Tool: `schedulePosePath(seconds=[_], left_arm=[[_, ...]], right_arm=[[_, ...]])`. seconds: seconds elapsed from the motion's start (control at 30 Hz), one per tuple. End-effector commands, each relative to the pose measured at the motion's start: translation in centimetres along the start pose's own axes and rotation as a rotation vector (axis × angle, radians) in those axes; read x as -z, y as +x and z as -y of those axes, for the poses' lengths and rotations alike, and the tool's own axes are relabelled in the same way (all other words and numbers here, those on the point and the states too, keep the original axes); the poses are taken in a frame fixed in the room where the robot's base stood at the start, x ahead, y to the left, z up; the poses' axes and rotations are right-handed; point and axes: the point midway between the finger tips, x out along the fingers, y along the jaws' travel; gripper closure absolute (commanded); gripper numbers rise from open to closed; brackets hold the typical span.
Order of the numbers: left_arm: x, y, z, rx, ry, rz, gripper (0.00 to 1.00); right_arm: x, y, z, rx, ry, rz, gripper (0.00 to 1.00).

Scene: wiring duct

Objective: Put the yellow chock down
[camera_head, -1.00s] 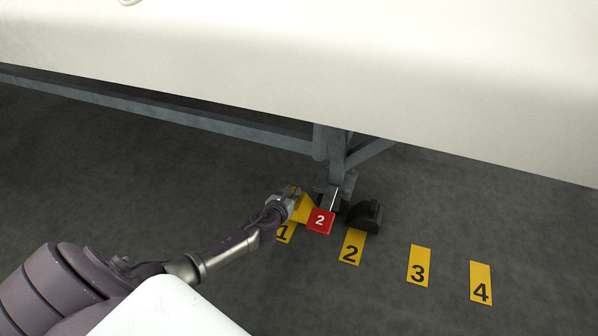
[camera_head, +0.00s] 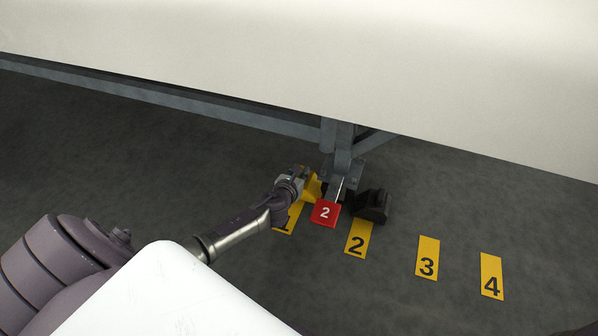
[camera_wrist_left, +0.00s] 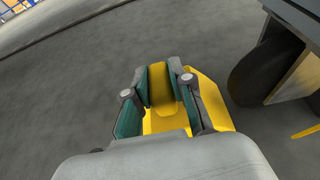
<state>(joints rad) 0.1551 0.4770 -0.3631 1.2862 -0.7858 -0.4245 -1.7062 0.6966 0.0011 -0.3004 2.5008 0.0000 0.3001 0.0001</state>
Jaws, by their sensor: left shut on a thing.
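The yellow chock (camera_head: 313,188) is in my left gripper (camera_head: 297,181), just beyond floor label 1 and left of the wheel stand. In the left wrist view, the teal-padded fingers of my left gripper (camera_wrist_left: 158,88) close on the raised yellow rib of the chock (camera_wrist_left: 164,122). The chock's wider yellow base spreads out below and to the right of the fingers. It is low, at or near the floor; I cannot tell whether it touches. In the head view, the gripper hides part of the chock. My right gripper is not in view.
A red tag marked 2 (camera_head: 325,213) hangs before the grey support leg (camera_head: 342,160). A dark wheel (camera_wrist_left: 262,72) stands right of the gripper. Yellow labels 2 (camera_head: 357,240), 3 (camera_head: 428,258) and 4 (camera_head: 492,277) mark open floor.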

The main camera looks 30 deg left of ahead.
Motion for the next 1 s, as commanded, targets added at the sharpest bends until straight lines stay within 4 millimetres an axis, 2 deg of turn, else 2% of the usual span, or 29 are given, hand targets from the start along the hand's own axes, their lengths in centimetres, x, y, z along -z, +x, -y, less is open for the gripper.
schedulePosePath(seconds=[0.1,0.13,0.27,0.57,0.67,0.77,1.0], left_arm=[[0.1,0.2,0.0,0.0,0.0,0.003,1.0],[0.2,0.1,0.0,0.0,0.0,0.0,0.73],[0.2,0.1,0.0,0.0,0.0,0.0,0.53],[0.0,0.0,0.0,0.0,0.0,0.0,0.53],[-0.1,-0.7,0.0,0.0,0.001,-0.003,0.53],[-0.3,-2.3,-0.1,0.0,0.001,-0.004,0.53],[-0.4,-7.6,0.0,0.001,0.0,-0.004,0.53]], right_arm=[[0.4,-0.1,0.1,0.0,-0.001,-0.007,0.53],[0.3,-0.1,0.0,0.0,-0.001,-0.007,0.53],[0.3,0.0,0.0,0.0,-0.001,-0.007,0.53],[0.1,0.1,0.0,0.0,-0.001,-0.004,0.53],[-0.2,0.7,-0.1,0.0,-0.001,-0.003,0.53],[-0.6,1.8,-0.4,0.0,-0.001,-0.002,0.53],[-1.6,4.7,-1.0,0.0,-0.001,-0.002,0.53]])
